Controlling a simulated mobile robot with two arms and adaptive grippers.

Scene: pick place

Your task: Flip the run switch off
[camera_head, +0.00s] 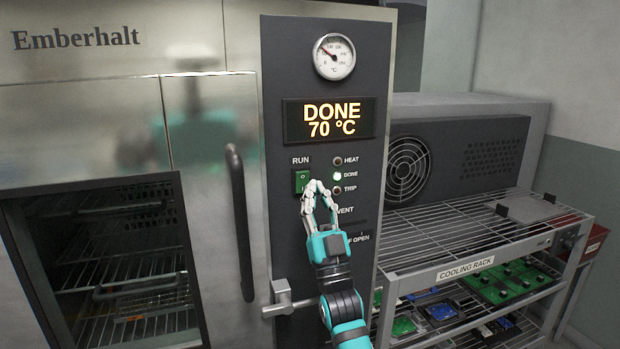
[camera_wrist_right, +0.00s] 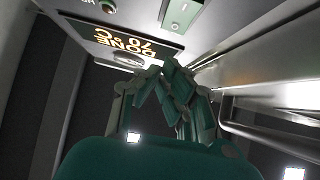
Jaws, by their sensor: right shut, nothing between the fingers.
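The RUN switch (camera_head: 301,181) is a green rocker on the oven's dark control panel (camera_head: 279,125), below the display (camera_head: 329,119) reading DONE 70 °C. The switch also shows at the top of the wrist view (camera_wrist_right: 181,14). Which side of the rocker is pressed in is too small to tell. My right gripper (camera_head: 318,186) is shut and empty. Its fingertips are beside the switch's lower right edge in the head view; whether they touch it cannot be told. In the wrist view the fingers (camera_wrist_right: 172,72) point toward the panel. My left gripper is not in view.
The DONE lamp (camera_head: 337,176) is lit green; the HEAT lamp (camera_head: 337,161) and TRIP lamp (camera_head: 336,190) look dark. A long door handle (camera_head: 240,225) stands out left of the switch. A lever (camera_head: 288,301) is below. The cooling rack (camera_head: 400,272) with circuit boards stands right.

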